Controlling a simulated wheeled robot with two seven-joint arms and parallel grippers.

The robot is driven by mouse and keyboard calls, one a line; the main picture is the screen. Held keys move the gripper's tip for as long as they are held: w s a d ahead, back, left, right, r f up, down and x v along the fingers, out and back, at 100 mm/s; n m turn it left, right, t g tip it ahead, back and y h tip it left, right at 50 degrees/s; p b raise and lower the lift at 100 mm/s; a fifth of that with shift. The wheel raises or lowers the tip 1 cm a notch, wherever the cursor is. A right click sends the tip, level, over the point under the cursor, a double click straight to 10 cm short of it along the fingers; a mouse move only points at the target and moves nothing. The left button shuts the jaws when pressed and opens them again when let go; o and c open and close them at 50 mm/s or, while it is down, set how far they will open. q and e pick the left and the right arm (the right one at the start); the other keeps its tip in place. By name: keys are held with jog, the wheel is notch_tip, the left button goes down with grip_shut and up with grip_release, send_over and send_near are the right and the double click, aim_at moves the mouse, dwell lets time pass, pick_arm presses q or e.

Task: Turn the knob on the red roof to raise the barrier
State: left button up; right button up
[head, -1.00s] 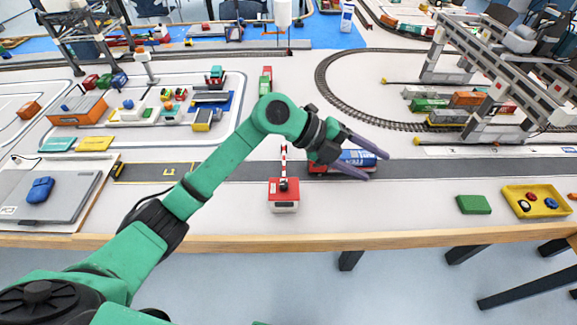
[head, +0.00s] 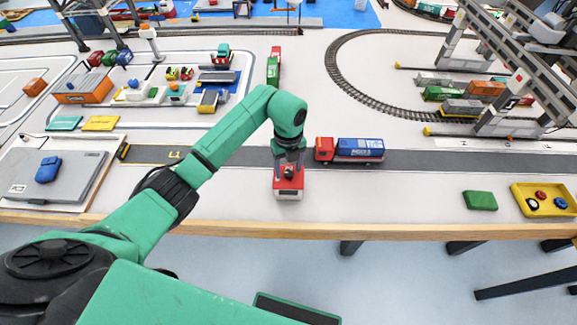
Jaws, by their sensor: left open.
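The small white booth (head: 288,194) with the red roof (head: 293,183) stands near the table's front edge, beside the grey road. A dark knob (head: 288,173) shows on the roof. My left gripper (head: 288,171) points down over the roof, with its fingers open on either side of the knob. I cannot tell whether they touch it. The barrier is hidden behind my left gripper and wrist. My right gripper is out of view.
A red and blue truck (head: 350,150) stands on the road just right of my left gripper. A green block (head: 480,200) and a yellow tray (head: 518,190) lie to the right. A grey plate (head: 85,172) lies at left.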

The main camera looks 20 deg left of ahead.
pick_arm(q)
jog(key=shift+f, duration=0.4)
grip_shut()
